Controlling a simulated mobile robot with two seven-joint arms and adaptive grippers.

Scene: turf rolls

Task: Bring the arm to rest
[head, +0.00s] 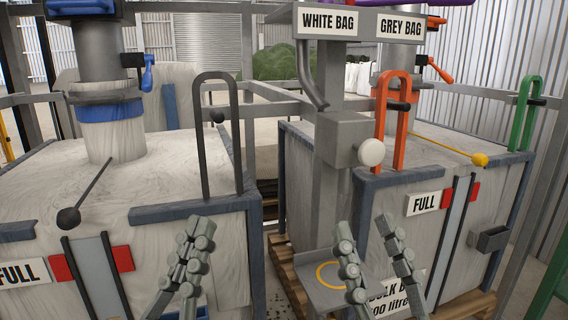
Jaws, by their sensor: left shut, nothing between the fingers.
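My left gripper (196,236) is at the bottom, left of centre, in the head view. Its two fingers lie together with nothing between them, in front of the left bulk bag (190,255). My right gripper (364,226) is at the bottom, right of centre. Its two fingers stand apart and nothing shows between them. It is in front of the right bulk bag (460,200) and the post's foot. Both grippers point upward in the picture. The arms behind them are cut off by the lower edge.
A grey post (333,190) carries the WHITE BAG and GREY BAG signs (330,22). An orange loop handle (392,125), a black loop handle (203,130) and a green one (524,110) rise from the bag frames. Wooden pallets (290,275) lie below. A narrow gap separates the bags.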

